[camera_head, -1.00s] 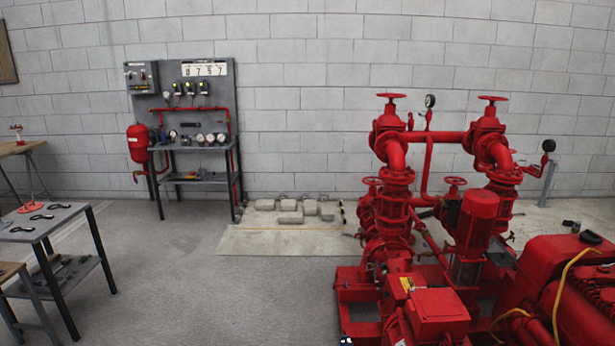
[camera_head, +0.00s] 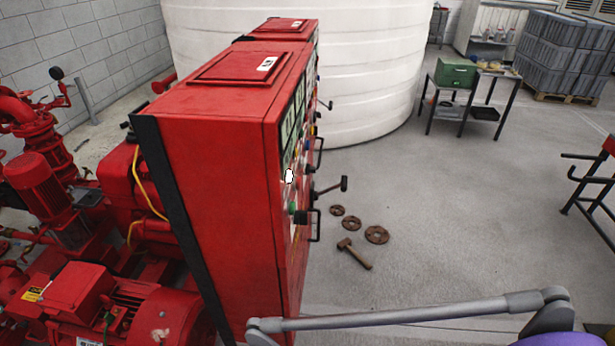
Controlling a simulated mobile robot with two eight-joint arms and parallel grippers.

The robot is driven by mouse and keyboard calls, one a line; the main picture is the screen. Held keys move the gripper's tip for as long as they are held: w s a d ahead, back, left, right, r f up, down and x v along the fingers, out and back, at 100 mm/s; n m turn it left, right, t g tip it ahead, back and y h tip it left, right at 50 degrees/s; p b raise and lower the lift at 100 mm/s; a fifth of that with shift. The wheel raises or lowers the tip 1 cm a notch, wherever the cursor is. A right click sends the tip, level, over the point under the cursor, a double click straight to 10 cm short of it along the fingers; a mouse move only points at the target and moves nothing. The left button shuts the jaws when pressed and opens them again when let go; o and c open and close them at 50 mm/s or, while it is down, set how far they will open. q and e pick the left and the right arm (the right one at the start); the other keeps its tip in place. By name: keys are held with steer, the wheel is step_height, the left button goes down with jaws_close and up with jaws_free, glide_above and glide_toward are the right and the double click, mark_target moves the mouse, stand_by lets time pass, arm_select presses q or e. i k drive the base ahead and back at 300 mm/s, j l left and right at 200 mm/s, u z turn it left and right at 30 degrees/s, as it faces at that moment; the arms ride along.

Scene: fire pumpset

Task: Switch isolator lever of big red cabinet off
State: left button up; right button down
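The big red cabinet (camera_head: 215,180) stands at the centre-left, seen from its side and top. Its front panel faces right and shows only at a steep angle. A black lever (camera_head: 332,187) sticks out to the right from that front. Black bar handles show above it (camera_head: 319,155) and below it (camera_head: 316,226). Another small black lever (camera_head: 327,104) sticks out farther back. I cannot tell from this angle whether the lever stands at on or off. Neither of my grippers is in view.
Red pumps and pipes (camera_head: 40,200) fill the left. A white tank (camera_head: 370,75) stands behind the cabinet. A table with a green box (camera_head: 455,73) stands farther back. The central floor is open.

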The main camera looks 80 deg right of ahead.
mark_target(343, 183)
steer(key=z, duration=3.05)
steer(key=i+l+z, duration=0.1)
steer(key=l, duration=0.2)
steer(key=i, duration=0.05)
